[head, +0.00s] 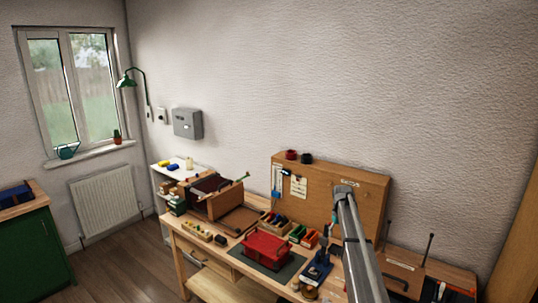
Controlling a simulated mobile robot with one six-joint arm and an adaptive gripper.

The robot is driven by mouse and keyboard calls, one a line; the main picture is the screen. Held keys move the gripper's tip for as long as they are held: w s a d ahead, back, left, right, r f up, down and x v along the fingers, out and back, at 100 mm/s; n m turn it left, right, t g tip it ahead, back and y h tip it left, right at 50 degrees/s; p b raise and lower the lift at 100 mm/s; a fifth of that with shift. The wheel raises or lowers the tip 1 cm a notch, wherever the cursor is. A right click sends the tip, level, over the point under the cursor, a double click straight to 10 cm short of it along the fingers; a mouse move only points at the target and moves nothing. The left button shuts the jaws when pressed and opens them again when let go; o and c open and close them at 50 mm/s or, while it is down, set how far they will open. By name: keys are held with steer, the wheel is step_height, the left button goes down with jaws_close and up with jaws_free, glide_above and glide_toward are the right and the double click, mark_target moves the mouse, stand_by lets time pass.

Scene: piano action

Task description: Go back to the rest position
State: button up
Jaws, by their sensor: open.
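My arm comes up from the lower right in the head view, in front of the workbench (195,248). Its upper end stands before the brown backboard (312,180). I cannot make out my gripper or its fingertips; the arm and the dark tools behind it leave no clear sight of them. No held object can be seen. A blue tool with a dark upright (318,268) stands close to the arm in the picture.
A brown wooden case (222,204) stands at the bench's left, with small parts bins (300,233) near the middle. A wooden case or panel (402,278) lies right of my arm. A green cabinet (35,248) stands far left.

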steer(key=s+a+f+b, duration=0.3)
steer(key=s+a, duration=0.1)
steer(key=s, duration=1)
steer(key=s+a+f+m+b, duration=0.1)
steer(key=s+a+f+b, duration=0.2)
steer(key=s, duration=1.2)
steer(key=s+a+f+b, duration=0.3)
steer(key=s+a+f, duration=0.1)
steer(key=s, duration=1.1)
steer(key=shift+a+m+b, duration=0.3)
steer(key=shift+a+b, duration=0.1)
steer(key=shift+a, duration=0.25)
